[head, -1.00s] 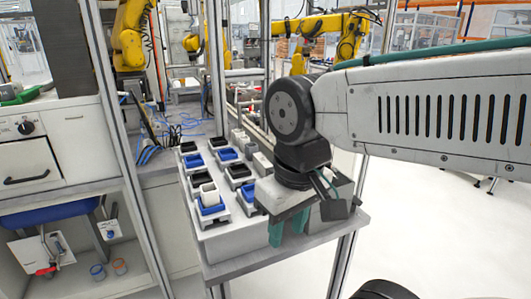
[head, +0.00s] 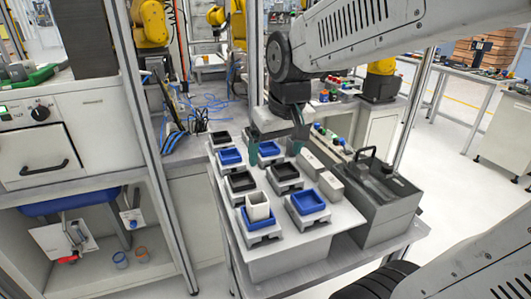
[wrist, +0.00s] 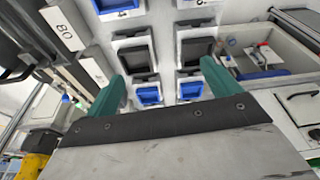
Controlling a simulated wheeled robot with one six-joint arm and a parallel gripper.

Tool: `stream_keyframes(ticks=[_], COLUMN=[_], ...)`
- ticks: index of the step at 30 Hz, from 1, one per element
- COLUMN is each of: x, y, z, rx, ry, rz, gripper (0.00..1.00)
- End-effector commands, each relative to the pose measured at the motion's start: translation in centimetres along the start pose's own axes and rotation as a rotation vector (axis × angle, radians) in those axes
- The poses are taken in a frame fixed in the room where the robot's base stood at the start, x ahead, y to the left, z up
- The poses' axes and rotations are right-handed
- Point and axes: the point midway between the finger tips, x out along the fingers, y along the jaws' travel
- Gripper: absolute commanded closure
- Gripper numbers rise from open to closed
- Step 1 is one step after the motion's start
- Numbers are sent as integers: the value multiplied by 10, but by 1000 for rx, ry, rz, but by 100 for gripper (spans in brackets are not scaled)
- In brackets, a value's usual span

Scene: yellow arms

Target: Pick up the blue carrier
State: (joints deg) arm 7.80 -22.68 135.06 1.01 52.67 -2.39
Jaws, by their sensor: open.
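Blue carriers sit in grey holders on the table. In the head view one (head: 231,156) is at the back left, one (head: 269,149) at the back right beneath my gripper, one (head: 308,201) at the front right. A fourth (head: 246,222) at the front left has a white cup (head: 258,206) in it. My gripper (head: 275,152) is open and empty, pointing down over the back right of the rows. In the wrist view, its teal fingers (wrist: 163,72) are wide apart, with blue carriers (wrist: 150,95) (wrist: 190,90) between or beyond them; their exact height gap is unclear.
Black carriers (head: 285,172) (head: 241,182) stand among the blue ones. Small grey blocks (head: 330,186) and a grey toolbox-like bin (head: 380,200) are on the right. A frame post (head: 150,150) rises at the left of the table.

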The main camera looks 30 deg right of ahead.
Motion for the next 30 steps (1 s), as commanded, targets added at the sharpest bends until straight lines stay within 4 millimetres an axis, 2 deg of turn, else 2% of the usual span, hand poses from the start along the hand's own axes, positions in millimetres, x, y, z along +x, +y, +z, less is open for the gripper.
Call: stream_keyframes(ticks=[1, 3, 6, 10, 16, 23, 30], x=[11, 24, 41, 57, 74, 100, 135], y=[11, 23, 40, 55, 62, 60, 58], z=[-24, -52, -85, -112, -126, -127, -128], rx=[22, 44, 67, 85, 93, 90, 90], ry=[13, 44, 81, 115, 130, 129, 129], rz=[6, 13, 23, 33, 37, 36, 36], gripper=[11, 11, 11, 11, 11, 11, 11])
